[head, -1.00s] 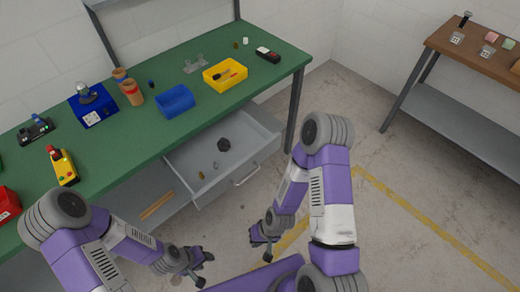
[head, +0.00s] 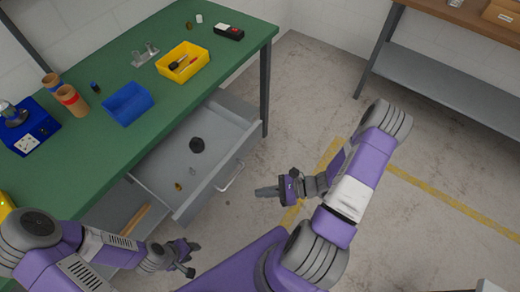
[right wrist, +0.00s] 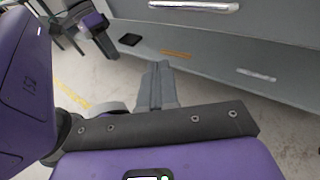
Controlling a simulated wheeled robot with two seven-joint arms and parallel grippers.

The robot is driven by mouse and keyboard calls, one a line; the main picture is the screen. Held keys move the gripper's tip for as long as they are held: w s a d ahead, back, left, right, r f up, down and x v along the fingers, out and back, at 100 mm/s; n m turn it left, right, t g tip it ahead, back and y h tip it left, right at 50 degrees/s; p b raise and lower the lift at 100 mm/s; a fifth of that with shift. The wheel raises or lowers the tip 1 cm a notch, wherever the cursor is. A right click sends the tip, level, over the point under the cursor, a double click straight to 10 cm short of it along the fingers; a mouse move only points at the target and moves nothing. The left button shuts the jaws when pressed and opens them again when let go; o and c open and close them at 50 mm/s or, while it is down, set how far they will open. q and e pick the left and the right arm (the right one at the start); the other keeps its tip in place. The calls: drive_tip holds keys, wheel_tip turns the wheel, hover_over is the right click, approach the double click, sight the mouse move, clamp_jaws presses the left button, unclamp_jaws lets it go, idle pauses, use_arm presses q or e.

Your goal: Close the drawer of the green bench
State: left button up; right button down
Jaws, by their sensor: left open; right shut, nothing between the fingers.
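The green bench (head: 160,95) runs along the left of the head view. Its grey drawer (head: 160,172) is pulled out under the top, with a dark round object (head: 197,145) and small bits inside. The drawer's bar handle (head: 230,177) is on its front; the handle also shows at the top of the right wrist view (right wrist: 195,5). My right gripper (head: 258,192) is shut and empty, just right of and below the handle, apart from it. Its closed fingers show in the right wrist view (right wrist: 158,72). My left gripper (head: 194,257) is open and empty, below the drawer front.
On the bench top stand a blue bin (head: 127,104), a yellow bin (head: 183,63), paper-brown cups (head: 70,98) and a dark device (head: 229,32). A lower shelf (head: 112,215) lies under the drawer. A brown table (head: 460,14) stands at top right. The floor before the drawer is clear.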

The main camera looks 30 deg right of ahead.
drive_tip(key=w+d+r+m+t+h+b, duration=0.2)
drive_tip(key=d+m+t+h, duration=0.5)
drive_tip(key=d, duration=0.6)
drive_tip(key=t+y+b, duration=0.1)
drive_tip(key=t+b, duration=0.1)
approach(253, 140)
drive_tip(key=x, duration=0.6)
drive_tip(key=shift+f, duration=0.15)
drive_tip(key=shift+w+a, duration=0.15)
drive_tip(key=shift+w, duration=0.25)
